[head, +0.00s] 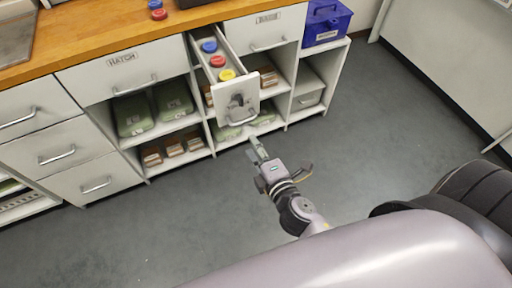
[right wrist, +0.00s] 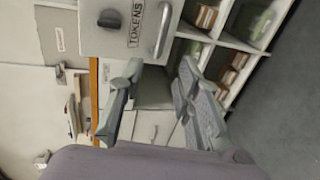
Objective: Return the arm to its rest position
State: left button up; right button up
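My right gripper (head: 257,149) reaches out over the grey floor, just in front of and below an open drawer (head: 238,100). In the right wrist view its two fingers stand apart with nothing between them (right wrist: 160,78). The drawer front, labelled TOKENS (right wrist: 130,28), shows beyond the fingers with its bar handle (right wrist: 162,30); the gripper looks clear of the handle. Blue (head: 209,47), red (head: 217,61) and yellow (head: 227,75) tokens lie in the drawer. My left gripper is not in view.
The wooden counter (head: 100,38) carries a red and a blue token at its back. A closed drawer labelled HATCH (head: 125,68) is to the left. Shelves below hold green packs (head: 132,115) and brown boxes (head: 174,147). A blue box (head: 325,22) stands at right. The floor (head: 150,225) is clear.

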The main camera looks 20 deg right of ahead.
dwell(0.5)
jog(key=s+d+f+m+g+p, duration=0.1)
jog(key=s+f+m+g, duration=0.2)
jog(key=f, duration=0.6)
jog(key=s+d+f+m+g, duration=0.15)
jog(key=s+f, duration=0.25)
jog(key=f, duration=0.6)
jog(key=s+f+m+g+p, duration=0.1)
jog(key=s+f+m+g, duration=0.25)
jog(key=f, duration=0.55)
jog(key=s+d+f+m+g, duration=0.1)
jog(key=s+f, duration=0.3)
jog(key=s, duration=0.4)
jog(key=s+d+f+m+g+p, duration=0.1)
jog(key=s+d+f+m+g, duration=0.1)
jog(key=s, duration=0.6)
jog(key=s+d+f+m+g, duration=0.1)
jog(key=s+f+m+g, duration=0.2)
jog(key=s+f+m, duration=0.2)
jog(key=s+f, duration=0.3)
jog(key=shift+s+d+g+h+p, duration=0.25)
jog(key=shift+d+g+h+p, duration=0.05)
jog(key=shift+d+p, duration=0.1)
jog(key=shift+f, duration=0.1)
